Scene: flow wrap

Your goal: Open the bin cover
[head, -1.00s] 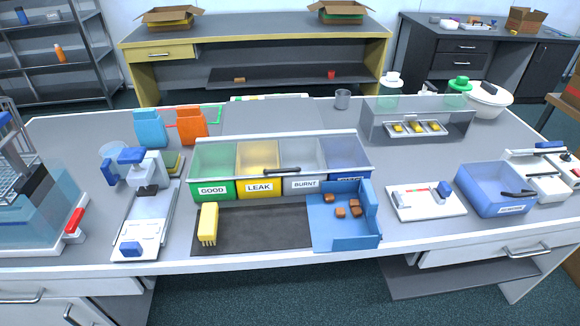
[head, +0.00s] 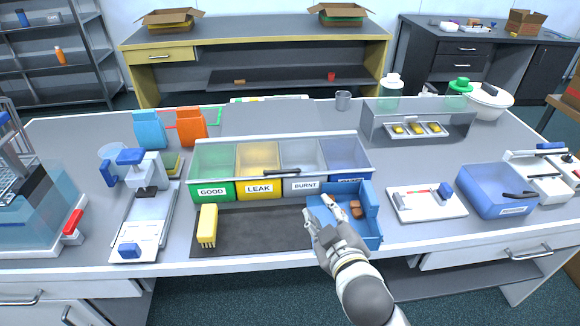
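The bin cover (head: 262,142) is a clear panel lying over a row of bins, with a dark bar handle (head: 282,172) near its front edge; it looks closed. The bins under it are green, yellow, grey and blue, with front labels such as GOOD (head: 212,191), LEAK (head: 259,188) and BURNT (head: 304,185). My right gripper (head: 318,207) is over the blue tray (head: 371,228), in front of and below the handle and apart from it. Its fingers look spread with nothing between them. My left gripper is not in view.
Brown pieces (head: 356,209) lie in the blue tray. A sealer-like device (head: 145,190) is at left; a white board (head: 426,203) and blue bin (head: 495,190) are at right.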

